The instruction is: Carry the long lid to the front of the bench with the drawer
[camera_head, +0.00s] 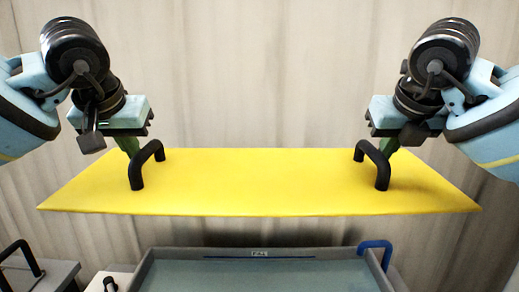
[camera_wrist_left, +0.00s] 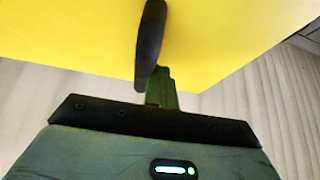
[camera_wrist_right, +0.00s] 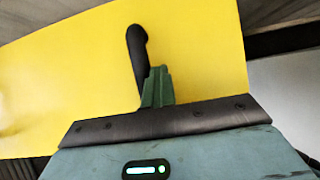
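The long lid (camera_head: 258,182) is a flat yellow board with two black bow handles, held level above an open grey tank. My left gripper (camera_head: 136,149) is at the left handle (camera_head: 137,172), and its green fingers look shut on it; the left wrist view shows the handle (camera_wrist_left: 150,45) against the fingers. My right gripper (camera_head: 382,149) is shut on the right handle (camera_head: 382,172) in the same way; this handle (camera_wrist_right: 137,50) also shows in the right wrist view. The bench with the drawer cannot be made out.
The grey tank (camera_head: 147,270), with a small label and pale liquid, stands below the lid. A blue bent handle (camera_head: 376,246) is at its right. At the lower left are a grey box with a black handle (camera_head: 22,252) and a white box (camera_head: 104,280). A pale corrugated wall (camera_head: 250,70) stands behind.

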